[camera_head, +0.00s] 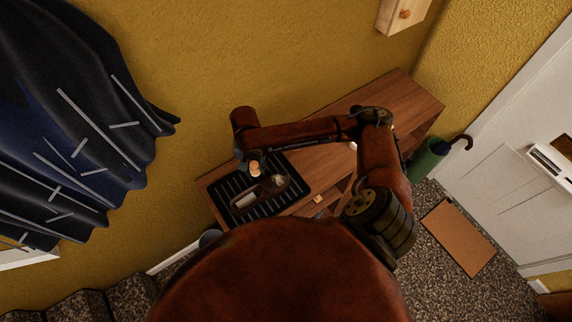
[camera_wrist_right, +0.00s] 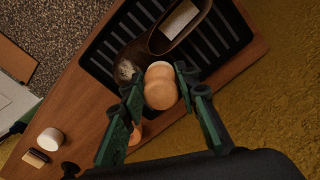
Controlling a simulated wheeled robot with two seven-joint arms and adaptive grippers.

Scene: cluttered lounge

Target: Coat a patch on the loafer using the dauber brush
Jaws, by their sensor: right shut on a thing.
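A brown loafer (camera_head: 246,201) lies on a black ribbed tray (camera_head: 226,188). In the right wrist view the loafer (camera_wrist_right: 150,52) has a pale, scuffed-looking patch on its toe and a white label inside. My right gripper (camera_head: 252,167) is over the tray, beside the toe end. It is shut on the dauber brush (camera_wrist_right: 160,88), whose round tan top shows between the green fingers (camera_wrist_right: 160,80). The brush's lower end is hidden, so I cannot tell whether it touches the loafer. My left gripper is not in view.
The tray sits on a wooden bench (camera_head: 400,90) against the yellow wall. In the right wrist view a white round container (camera_wrist_right: 50,139) and a small brush (camera_wrist_right: 37,157) stand on the bench. A green umbrella stand (camera_head: 428,160) is at its right end. A dark curtain hangs left.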

